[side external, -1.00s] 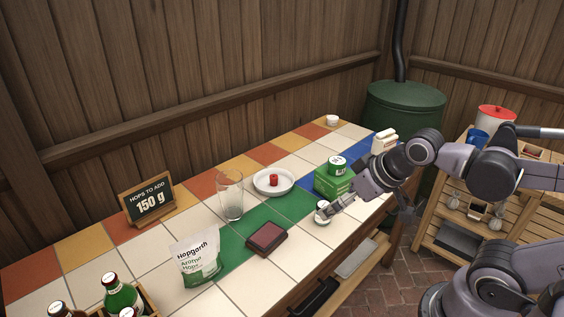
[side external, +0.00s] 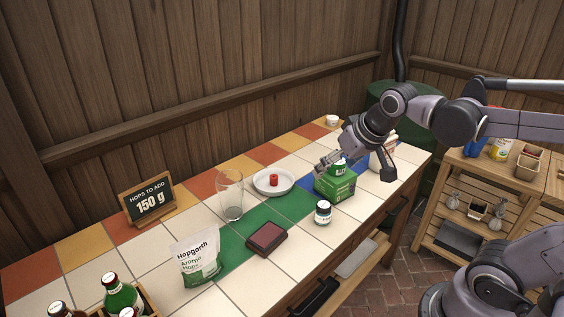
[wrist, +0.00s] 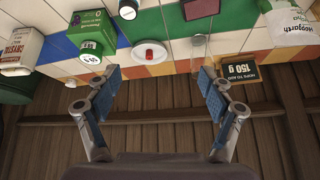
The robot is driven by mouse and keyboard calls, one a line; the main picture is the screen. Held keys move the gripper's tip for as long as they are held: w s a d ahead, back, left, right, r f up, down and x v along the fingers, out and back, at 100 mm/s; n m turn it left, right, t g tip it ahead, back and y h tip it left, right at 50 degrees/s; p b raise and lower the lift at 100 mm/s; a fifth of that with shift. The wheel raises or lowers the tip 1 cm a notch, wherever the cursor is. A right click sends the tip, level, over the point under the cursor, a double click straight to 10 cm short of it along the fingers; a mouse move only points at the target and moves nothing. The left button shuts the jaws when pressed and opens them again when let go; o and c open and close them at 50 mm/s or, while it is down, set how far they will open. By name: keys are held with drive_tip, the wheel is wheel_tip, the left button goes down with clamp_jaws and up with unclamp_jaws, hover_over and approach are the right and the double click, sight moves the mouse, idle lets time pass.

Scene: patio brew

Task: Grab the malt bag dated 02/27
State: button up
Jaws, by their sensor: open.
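A white bag with dark and orange print (wrist: 20,52) stands at the left edge of the wrist view. Its lettering, upside down there, seems to read "Crystal"; I cannot make out a date. In the side view a white bag (side external: 377,158) shows at the table's right end, partly hidden behind my arm. A white and green Hopgarth Aroma Hops bag (side external: 197,262) stands at the front left. My gripper (side external: 328,161) is open and empty, above and beside the green-lidded tin. Its spread fingers (wrist: 160,78) show apart in the wrist view.
The tin (side external: 338,168) sits on a green box (side external: 335,187). Bottles (side external: 121,296) stand front left.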

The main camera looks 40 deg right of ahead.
drive_tip(key=w+d+r+m+g+h, duration=0.1)
drive_tip(key=w+d+r+m+g, duration=0.15)
drive_tip(key=w+d+m, duration=0.45)
drive_tip(key=m+g+h, duration=0.2)
drive_tip(key=m+g, duration=0.3)
drive_tip(key=m, duration=0.5)
approach(387, 143)
drive_tip(key=shift+t, duration=0.25)
drive_tip(key=w+d+f, duration=0.2)
drive_tip(key=d, duration=0.1)
drive_tip(key=shift+w+d+f, duration=0.1)
drive_tip(key=shift+w+d, duration=0.05)
drive_tip(key=shift+d, duration=0.1)
drive_tip(key=shift+d+f, duration=0.35)
drive_tip(key=shift+f, duration=0.15)
drive_tip(key=x, duration=0.4)
drive_tip(key=shift+f, duration=0.1)
drive_tip(key=shift+s+d+x, duration=0.2)
drive_tip(key=shift+x, duration=1.25)
drive_tip(key=shift+s+d+x, duration=0.15)
drive_tip(key=shift+x, duration=1.35)
drive_tip(key=shift+r, duration=0.25)
clamp_jaws()
